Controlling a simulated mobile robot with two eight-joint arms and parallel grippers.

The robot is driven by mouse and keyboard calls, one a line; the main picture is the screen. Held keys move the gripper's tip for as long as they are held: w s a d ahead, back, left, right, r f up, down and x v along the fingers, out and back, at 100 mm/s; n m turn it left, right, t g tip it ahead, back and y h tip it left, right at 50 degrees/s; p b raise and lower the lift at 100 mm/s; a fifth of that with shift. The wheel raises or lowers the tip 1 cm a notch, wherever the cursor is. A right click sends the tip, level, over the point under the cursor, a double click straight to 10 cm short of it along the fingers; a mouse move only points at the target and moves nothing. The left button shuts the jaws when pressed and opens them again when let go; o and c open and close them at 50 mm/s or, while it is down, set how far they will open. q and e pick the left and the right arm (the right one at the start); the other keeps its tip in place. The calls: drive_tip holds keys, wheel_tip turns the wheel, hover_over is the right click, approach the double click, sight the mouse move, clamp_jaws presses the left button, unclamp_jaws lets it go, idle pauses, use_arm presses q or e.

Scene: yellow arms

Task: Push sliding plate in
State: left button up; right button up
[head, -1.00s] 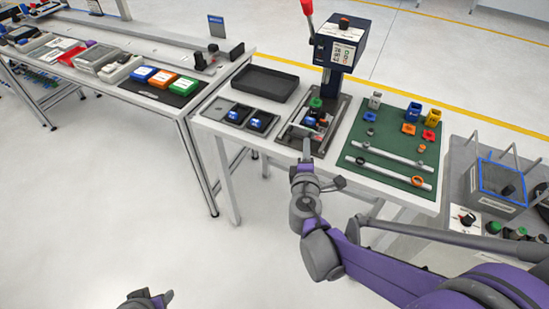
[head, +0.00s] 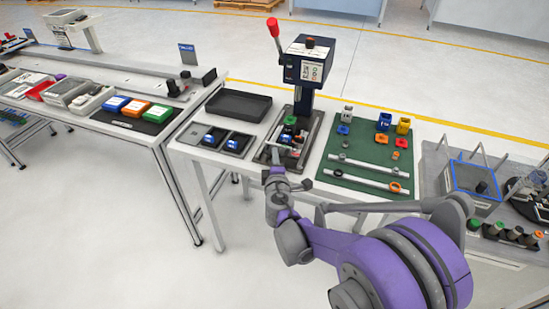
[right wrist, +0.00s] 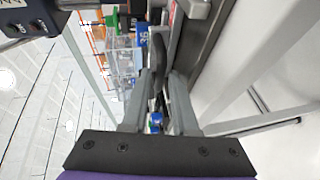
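The dark blue press (head: 309,62) with a red-knobbed lever stands on the right-hand white table. The grey sliding plate (head: 268,157) is at its base, with a green round part (head: 290,121) and small blue parts above it. My right gripper (head: 277,150) is at the front edge of the plate, pointing at the press. I cannot tell if it touches. In the right wrist view its two fingers (right wrist: 158,78) stand a narrow gap apart, with nothing clearly held. Blue and green parts (right wrist: 143,36) show beyond the fingertips. My left gripper is not in view.
An empty black tray (head: 238,105) and two small dark trays (head: 237,143) lie left of the press. A green mat (head: 370,160) with rails and coloured parts lies right. A blue-rimmed bin (head: 472,183) stands further right. Floor in front is clear.

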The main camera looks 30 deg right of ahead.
drive_tip(key=shift+w+d, duration=0.15)
drive_tip(key=shift+w, duration=0.1)
clamp_jaws()
idle(1.4)
